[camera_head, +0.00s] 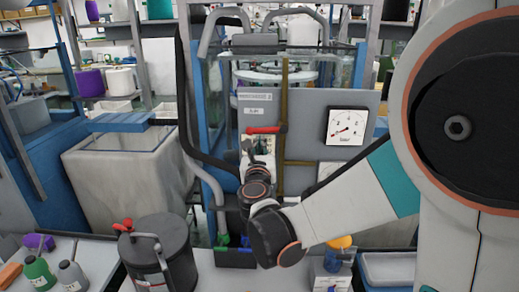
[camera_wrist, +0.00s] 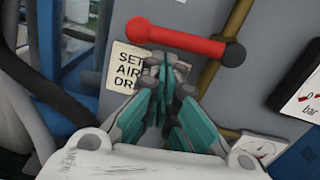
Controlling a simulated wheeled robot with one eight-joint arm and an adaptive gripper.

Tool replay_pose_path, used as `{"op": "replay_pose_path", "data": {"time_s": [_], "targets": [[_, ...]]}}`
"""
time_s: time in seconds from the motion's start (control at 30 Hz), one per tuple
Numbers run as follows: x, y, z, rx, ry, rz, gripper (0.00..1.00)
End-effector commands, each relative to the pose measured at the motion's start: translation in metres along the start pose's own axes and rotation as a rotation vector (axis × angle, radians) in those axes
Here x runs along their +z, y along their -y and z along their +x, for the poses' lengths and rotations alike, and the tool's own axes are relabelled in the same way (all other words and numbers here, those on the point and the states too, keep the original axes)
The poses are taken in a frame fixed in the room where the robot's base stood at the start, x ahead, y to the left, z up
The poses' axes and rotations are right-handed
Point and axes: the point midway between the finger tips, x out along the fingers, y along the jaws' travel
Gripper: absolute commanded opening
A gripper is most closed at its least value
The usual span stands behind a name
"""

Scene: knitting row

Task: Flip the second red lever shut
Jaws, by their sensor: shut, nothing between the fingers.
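A red lever (camera_head: 263,130) lies roughly level on the grey panel (camera_head: 305,102), its right end at a vertical brass pipe (camera_head: 283,110). In the wrist view the lever (camera_wrist: 172,38) has a rounded red left end and a dark hub at its right end on the pipe (camera_wrist: 226,42). My gripper (camera_head: 247,146) is shut and empty, just below the lever. In the wrist view my gripper's fingertips (camera_wrist: 165,62) point at the panel below the lever's middle, over a label (camera_wrist: 130,68) that they partly hide. Contact with the lever cannot be told. Only this one red lever is clear on the panel.
A pressure gauge (camera_head: 347,126) sits on the panel to the right, with another partly hidden below. A dark lidded pot (camera_head: 160,258) with red on top stands front left. A large grey bin (camera_head: 125,175) stands behind it. A black hose runs left of the panel.

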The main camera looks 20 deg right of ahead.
Motion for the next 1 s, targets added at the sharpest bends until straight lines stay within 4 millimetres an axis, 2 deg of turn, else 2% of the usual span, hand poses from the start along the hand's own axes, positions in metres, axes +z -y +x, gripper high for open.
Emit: {"op": "replay_pose_path", "data": {"time_s": [0.13,0.33,0.67,0.87,1.0], "targets": [[0.002,0.0,0.0,0.0,0.0,0.0,0.0],[0.018,-0.003,0.002,0.001,0.0,-0.001,0.0],[0.018,-0.004,0.004,0.001,0.003,-0.006,0.0],[0.011,-0.005,0.004,0.002,0.002,-0.005,0.0],[-0.003,-0.006,0.003,0.001,0.0,-0.003,0.0]]}}
